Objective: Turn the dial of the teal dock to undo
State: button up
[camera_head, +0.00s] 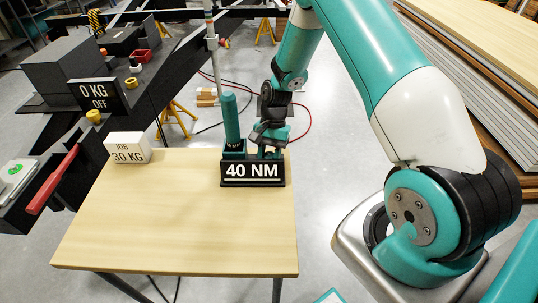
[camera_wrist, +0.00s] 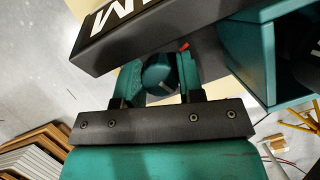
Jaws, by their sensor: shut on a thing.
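The teal dock (camera_head: 234,155) stands at the far right edge of the wooden table, with a black "40 NM" sign (camera_head: 253,171) on its front. A teal cylindrical tool (camera_head: 230,118) stands upright in it. My gripper (camera_head: 268,143) is right of the tool, behind the sign. In the wrist view the round dark teal dial (camera_wrist: 159,74) with a pale line lies between the fingers of my gripper (camera_wrist: 160,78), which are shut on it. A small red mark (camera_wrist: 184,46) is beside the dial. The dial is hidden in the head view by my gripper and the sign.
The table (camera_head: 190,220) is bare in front. A white "JOB 30 KG" block (camera_head: 128,147) is at its left. A black "0 KG OFF" display (camera_head: 98,94) and a red lever (camera_head: 53,180) are on the chassis. Stacked boards (camera_head: 490,70) are at the right.

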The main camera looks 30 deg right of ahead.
jog(key=n+h, duration=0.1)
jog(key=n, duration=0.2)
jog(key=n+g+h, duration=0.1)
jog(key=n, duration=0.2)
jog(key=shift+w, duration=0.1)
dwell(0.5)
jog(key=o, duration=0.6)
jog(key=shift+o, duration=0.2)
jog(key=shift+r, duration=0.15)
jog(key=b+v, duration=0.1)
jog(key=v, duration=1.6)
jog(key=shift+w+b, duration=0.2)
jog(key=shift+b, duration=0.15)
jog(key=shift+o, duration=0.4)
